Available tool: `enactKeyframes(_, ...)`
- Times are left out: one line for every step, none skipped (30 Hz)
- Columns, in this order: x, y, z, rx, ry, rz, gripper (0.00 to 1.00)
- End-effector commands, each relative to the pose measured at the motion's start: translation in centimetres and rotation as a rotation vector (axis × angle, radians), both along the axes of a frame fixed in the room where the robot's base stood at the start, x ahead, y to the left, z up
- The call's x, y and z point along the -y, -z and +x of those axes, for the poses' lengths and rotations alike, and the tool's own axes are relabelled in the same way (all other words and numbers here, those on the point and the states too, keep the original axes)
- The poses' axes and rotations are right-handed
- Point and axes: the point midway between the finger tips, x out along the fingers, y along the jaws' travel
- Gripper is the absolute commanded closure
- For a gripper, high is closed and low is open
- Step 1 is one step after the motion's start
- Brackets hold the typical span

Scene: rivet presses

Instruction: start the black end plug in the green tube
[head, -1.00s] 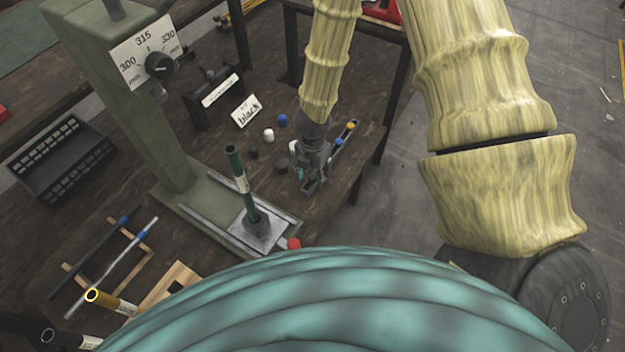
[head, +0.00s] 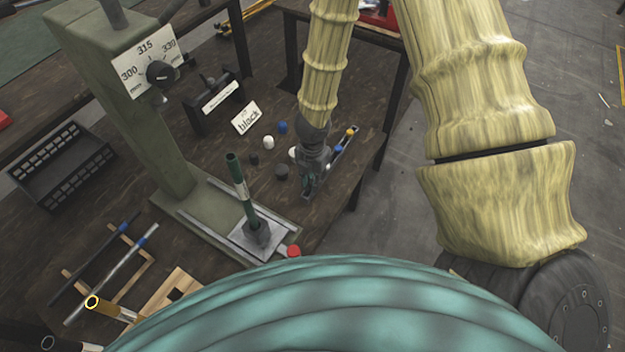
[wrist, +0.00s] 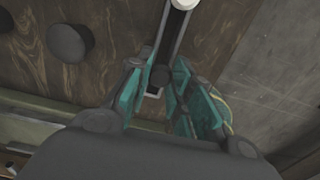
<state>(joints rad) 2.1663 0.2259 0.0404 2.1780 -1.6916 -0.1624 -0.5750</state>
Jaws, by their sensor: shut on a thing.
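The green tube (head: 238,178) stands upright in a grey metal block on the press base, left of my gripper. It has a pale label, and its upper end is open. My gripper (head: 309,184) points down over the near end of a narrow rail (head: 343,150) on the table's right side. In the wrist view, its teal fingers are closed around a black end plug (wrist: 160,76) at the rail's end. The fingers partly hide the plug, and I cannot tell whether it still touches the rail.
A blue and a yellow plug sit farther along the rail. Loose dark, white and blue plugs (head: 283,127) lie left of my gripper, near a card reading "black" (head: 246,116). The green press column (head: 130,110) rises behind the tube. A red knob (head: 293,250) sits at the base's front corner.

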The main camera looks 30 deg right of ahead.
Motion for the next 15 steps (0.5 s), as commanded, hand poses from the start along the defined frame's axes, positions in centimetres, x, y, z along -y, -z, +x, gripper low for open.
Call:
enactKeyframes(0.0, -0.5, 0.0, 0.001, 0.000, 0.000, 0.88)
enactKeyframes(0.0, -0.8, 0.0, 0.001, 0.001, 0.000, 0.88)
enactKeyframes(-0.1, -1.2, 0.0, 0.002, 0.000, 0.000, 0.88)
enactKeyframes(-0.1, -1.5, 0.0, 0.001, -0.001, 0.000, 0.88)
enactKeyframes(-0.1, -1.8, 0.0, 0.001, -0.001, -0.001, 0.88)
enactKeyframes(0.0, -2.2, 0.0, 0.001, 0.000, -0.001, 0.88)
enactKeyframes(0.0, -2.4, 0.0, 0.000, 0.001, 0.000, 0.88)
enactKeyframes(0.0, -2.7, 0.0, 0.001, -0.001, 0.000, 0.88)
enactKeyframes(-0.1, -2.4, -0.1, 0.001, 0.000, 0.001, 0.88)
enactKeyframes(-0.2, -2.2, -0.3, 0.002, -0.001, 0.001, 0.88)
enactKeyframes(-0.2, -2.2, -0.4, 0.002, -0.001, 0.001, 0.88)
enactKeyframes(-0.3, -2.2, -0.6, 0.002, 0.000, 0.001, 0.88)
enactKeyframes(-0.4, -2.2, -0.8, 0.002, 0.000, 0.001, 0.88)
enactKeyframes(-0.4, -2.2, -1.0, 0.000, 0.000, 0.001, 0.88)
enactKeyframes(-0.5, -2.2, -1.1, 0.002, -0.001, 0.001, 0.88)
